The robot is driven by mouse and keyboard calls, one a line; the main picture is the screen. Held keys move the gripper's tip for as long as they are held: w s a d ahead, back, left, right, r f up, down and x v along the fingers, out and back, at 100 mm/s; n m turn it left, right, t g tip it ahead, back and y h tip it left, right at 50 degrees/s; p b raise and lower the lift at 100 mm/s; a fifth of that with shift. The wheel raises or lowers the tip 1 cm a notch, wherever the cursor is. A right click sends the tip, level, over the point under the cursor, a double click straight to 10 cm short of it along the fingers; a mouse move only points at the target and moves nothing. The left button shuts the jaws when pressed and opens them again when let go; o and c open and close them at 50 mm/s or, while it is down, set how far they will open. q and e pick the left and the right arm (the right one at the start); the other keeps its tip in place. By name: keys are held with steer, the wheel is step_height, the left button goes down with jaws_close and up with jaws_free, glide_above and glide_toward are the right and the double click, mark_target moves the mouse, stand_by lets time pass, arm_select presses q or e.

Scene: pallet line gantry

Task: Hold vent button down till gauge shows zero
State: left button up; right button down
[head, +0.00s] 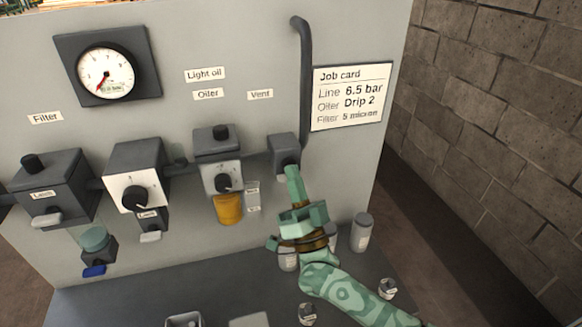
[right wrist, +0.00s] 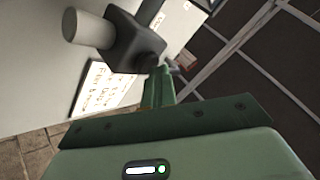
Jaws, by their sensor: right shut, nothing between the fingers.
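The round white gauge (head: 105,73) sits on a dark plate at the panel's upper left. Its red needle points to the lower left, near the low end of the scale; the exact reading is too small to tell. The dark vent block (head: 284,148) is on the panel below the "Vent" label (head: 260,94). My right gripper (head: 292,173) is shut and empty, its fingertips at the block's lower front. In the right wrist view the fingertips (right wrist: 160,75) meet or nearly meet the vent block (right wrist: 130,45). The button is hidden behind them, so contact is unclear. My left gripper is out of view.
A job card (head: 348,97) is right of a dark pipe (head: 304,70). Small canisters (head: 362,232) stand on the shelf below.

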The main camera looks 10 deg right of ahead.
stand_by(0.5)
steer(key=shift+s+p, duration=0.45)
steer(key=shift+s, duration=0.5)
steer(key=s+p, duration=0.2)
steer(key=s, duration=0.3)
steer(key=shift+d, duration=0.15)
